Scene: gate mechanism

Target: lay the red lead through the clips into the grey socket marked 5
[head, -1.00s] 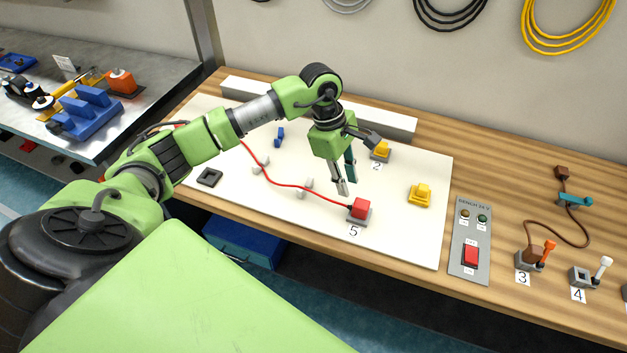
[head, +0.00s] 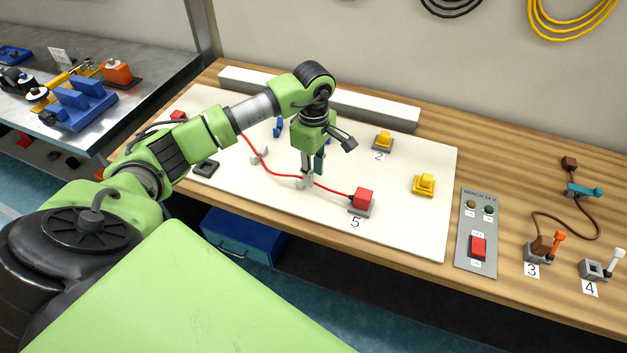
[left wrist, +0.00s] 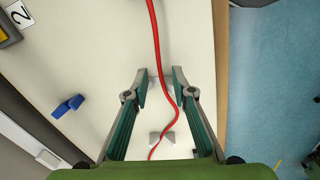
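The red lead (head: 270,171) runs over the white board from a red block (head: 178,115) at the far left to a red plug (head: 364,198). The plug sits on the grey socket (head: 361,209) marked 5. Pale clips (head: 256,156) stand along the lead. My left gripper (head: 308,178) is low over the clip nearer the plug, pointing down. In the left wrist view its fingers (left wrist: 160,78) are apart, with the lead (left wrist: 164,90) passing between them.
Yellow blocks (head: 424,184) stand right and behind, one by label 2. A dark square frame (head: 205,168) lies on the board's left. A panel with a red switch (head: 478,246) is to the right. The board's front right is clear.

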